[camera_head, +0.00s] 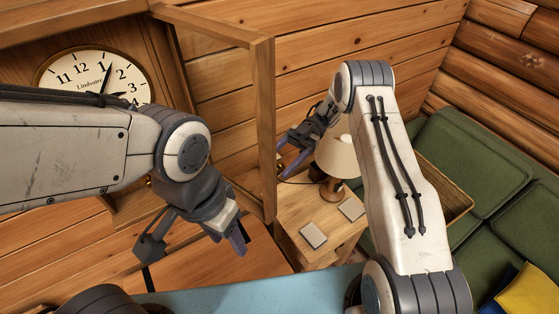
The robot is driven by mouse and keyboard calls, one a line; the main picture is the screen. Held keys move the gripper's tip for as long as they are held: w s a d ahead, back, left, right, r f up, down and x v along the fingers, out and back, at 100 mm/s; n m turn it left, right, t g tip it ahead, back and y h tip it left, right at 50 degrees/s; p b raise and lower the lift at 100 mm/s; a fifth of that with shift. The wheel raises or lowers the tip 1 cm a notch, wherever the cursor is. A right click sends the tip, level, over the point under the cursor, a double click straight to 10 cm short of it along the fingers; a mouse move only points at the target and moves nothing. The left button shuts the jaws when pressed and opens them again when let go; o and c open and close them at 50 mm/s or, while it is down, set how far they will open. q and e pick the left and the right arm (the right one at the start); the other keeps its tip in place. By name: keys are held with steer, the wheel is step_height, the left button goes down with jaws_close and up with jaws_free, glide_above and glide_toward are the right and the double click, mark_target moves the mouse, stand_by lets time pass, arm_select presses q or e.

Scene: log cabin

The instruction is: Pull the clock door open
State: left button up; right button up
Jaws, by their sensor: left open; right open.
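The wall clock (45,70) has a round white dial and a wooden case at the upper left. Its wooden-framed door (262,105) stands swung out from the case, hinged near the case's right side. My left gripper (195,243) is open, in front of the lower case and left of the door's free edge. It holds nothing that I can see. My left arm hides much of the clock's lower part. My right gripper (291,152) is open just right of the door's outer upright. Whether it touches the door is unclear.
A small wooden table (322,235) with a lamp (337,156) and two flat square pieces stands beyond the door. A green sofa (470,155) with yellow and blue cushions is at the right. A blue surface (245,298) lies along the bottom. Plank walls close the back.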

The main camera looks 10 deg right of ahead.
step_height(320, 180, up, 4)
steer(key=p, duration=0.2)
steer(key=shift+f+p, duration=0.15)
steer(key=shift+p, duration=0.25)
arm_select(q)
step_height(320, 180, up, 4)
arm_select(e)
steer(key=s+d+r, duration=0.5)
steer(key=s+d, duration=0.2)
steer(key=d, duration=0.2)
steer(key=shift+d+r, duration=0.15)
steer(key=shift+r, duration=0.25)
steer(key=shift+s, duration=0.1)
